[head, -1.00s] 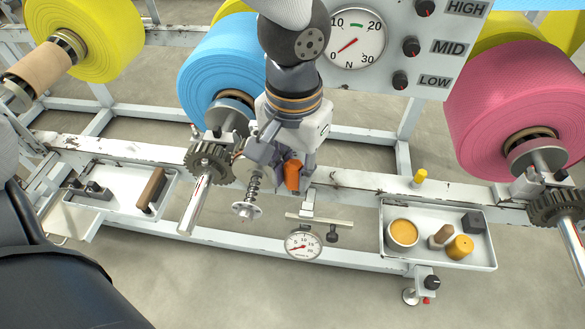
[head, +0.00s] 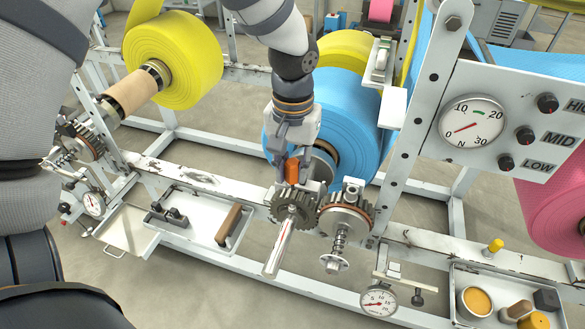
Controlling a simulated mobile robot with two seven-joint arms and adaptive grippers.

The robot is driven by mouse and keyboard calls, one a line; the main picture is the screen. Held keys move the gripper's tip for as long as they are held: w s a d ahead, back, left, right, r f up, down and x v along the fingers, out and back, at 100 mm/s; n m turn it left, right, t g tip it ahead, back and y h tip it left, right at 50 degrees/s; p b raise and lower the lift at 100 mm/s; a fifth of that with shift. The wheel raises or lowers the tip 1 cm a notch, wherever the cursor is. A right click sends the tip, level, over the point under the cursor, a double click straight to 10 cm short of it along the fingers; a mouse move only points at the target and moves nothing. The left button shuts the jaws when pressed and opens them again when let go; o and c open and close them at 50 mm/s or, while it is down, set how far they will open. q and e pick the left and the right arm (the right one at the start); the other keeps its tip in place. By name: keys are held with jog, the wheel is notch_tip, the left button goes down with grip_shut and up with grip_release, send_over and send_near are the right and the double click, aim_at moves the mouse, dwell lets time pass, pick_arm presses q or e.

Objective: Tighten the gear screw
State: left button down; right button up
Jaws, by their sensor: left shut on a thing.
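My left gripper (head: 297,180) reaches down from the top of the head view. It is shut on an orange piece (head: 291,170), perhaps a tool handle, mostly hidden between the fingers. The fingertips are just above and behind the top of a dark toothed gear (head: 291,209); I cannot tell whether they or the orange piece touch it. A silver shaft (head: 278,248) sticks out of this gear toward the front. A second gear (head: 345,214) with a spring and a round end plate (head: 334,263) sits beside it on the right. I cannot make out the gear screw. My right gripper is not in view.
A blue roll (head: 330,115) stands behind the gears. A tray (head: 190,217) with a brown-handled tool hangs left of them. A round gauge (head: 378,302) and a tray with a yellow cup (head: 475,301) are at lower right. A perforated post (head: 412,125) rises on the right.

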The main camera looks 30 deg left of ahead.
aim_at(292, 184)
pick_arm(q)
jog(key=shift+r, duration=0.15)
notch_tip(292, 184, down, 5)
jog(key=shift+f, duration=0.1)
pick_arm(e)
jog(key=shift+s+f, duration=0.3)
pick_arm(q)
jog(key=shift+f, duration=0.75)
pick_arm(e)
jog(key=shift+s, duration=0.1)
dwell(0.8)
